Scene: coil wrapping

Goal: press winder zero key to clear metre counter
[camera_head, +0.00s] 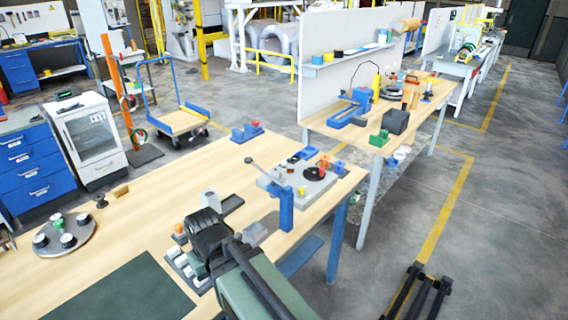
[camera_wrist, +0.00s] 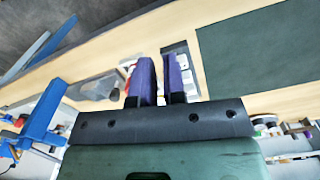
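My gripper (camera_head: 205,228) is low over the near bench, beside a row of pale blocks or keys (camera_head: 184,264) that it partly hides. A grey unit with a black disc, an orange-red part and a blue post with a lever (camera_head: 318,173) stands to the right, apart from my gripper. It may be the winder. The blue frame also shows in the wrist view (camera_wrist: 46,112). I cannot make out a marked zero key or a metre counter.
A round grey tray with several small pots (camera_head: 64,236) and a dark green mat (camera_head: 125,292) lie on the bench's left side. A small grey bin (camera_head: 210,199) stands just behind my gripper. The bench (camera_head: 125,215) has bare wood behind the mat.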

